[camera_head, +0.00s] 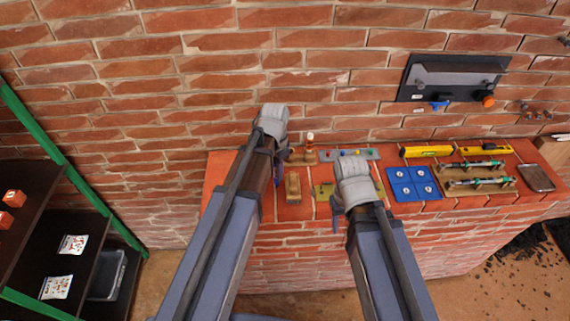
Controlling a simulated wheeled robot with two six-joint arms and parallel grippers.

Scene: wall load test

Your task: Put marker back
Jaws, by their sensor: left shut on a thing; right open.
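My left gripper (279,160) is above the left end of the brick ledge (232,172), mostly hidden by its own wrist and arm. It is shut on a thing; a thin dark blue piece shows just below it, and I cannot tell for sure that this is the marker. A small wooden block or holder (293,188) lies on the ledge just right of it. My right gripper (337,212) is over the middle of the ledge, open, its fingers largely hidden behind the wrist. I cannot make out a marker elsewhere.
The ledge also bears a blue four-part plate (413,184), a yellow level (426,151), a wooden rack (479,183) with tools and a dark phone-like slab (537,177). A black panel (452,78) hangs on the brick wall. A dark shelf (45,245) stands at left.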

